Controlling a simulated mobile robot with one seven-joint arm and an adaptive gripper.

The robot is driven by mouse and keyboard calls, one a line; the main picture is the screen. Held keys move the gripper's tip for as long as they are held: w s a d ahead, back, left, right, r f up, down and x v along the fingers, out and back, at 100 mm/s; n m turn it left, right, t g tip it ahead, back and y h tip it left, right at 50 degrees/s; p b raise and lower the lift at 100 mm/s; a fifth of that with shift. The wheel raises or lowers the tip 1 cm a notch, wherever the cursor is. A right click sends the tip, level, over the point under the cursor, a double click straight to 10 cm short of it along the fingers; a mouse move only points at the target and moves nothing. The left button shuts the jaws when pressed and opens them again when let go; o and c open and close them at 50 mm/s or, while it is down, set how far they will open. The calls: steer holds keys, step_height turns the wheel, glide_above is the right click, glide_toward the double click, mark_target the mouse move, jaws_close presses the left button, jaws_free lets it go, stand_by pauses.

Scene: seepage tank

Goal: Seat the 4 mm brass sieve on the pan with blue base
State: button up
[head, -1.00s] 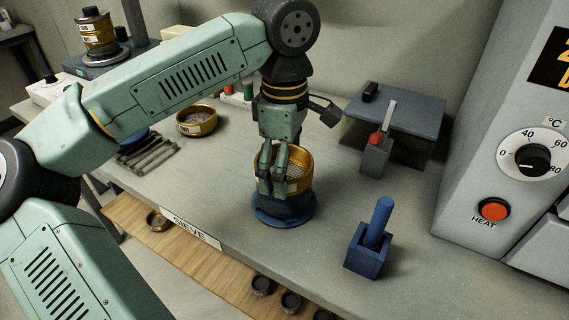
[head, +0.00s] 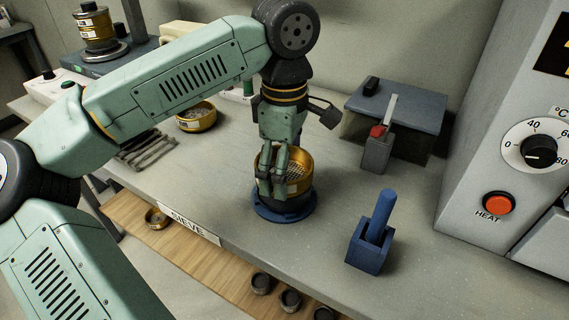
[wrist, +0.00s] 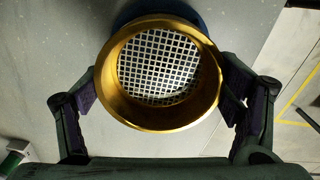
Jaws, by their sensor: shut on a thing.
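The brass sieve (head: 297,168) is a gold ring with a coarse mesh; in the wrist view its rim (wrist: 119,105) and square mesh fill the middle. My gripper (head: 273,190) is shut on the sieve, with a finger on either side of the ring; both fingers also show in the wrist view (wrist: 160,96). The dark pan with its blue base (head: 281,211) stands on the bench directly under the sieve. The sieve is at the pan's top; whether it is fully seated I cannot tell, as the fingers hide part of the join.
Another brass sieve (head: 196,117) sits on the bench behind left. A blue holder (head: 367,250) with a blue-handled tool stands at the front right. A grey box (head: 408,113) and the heater panel (head: 480,170) are at the right. Several small dark cups stand on the lower wooden shelf (head: 205,262).

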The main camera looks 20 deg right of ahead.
steer(key=shift+f, duration=0.2)
steer(key=o, duration=1.2)
steer(key=shift+c, duration=0.2)
steer(key=shift+r, duration=0.1)
step_height(320, 180, up, 12)
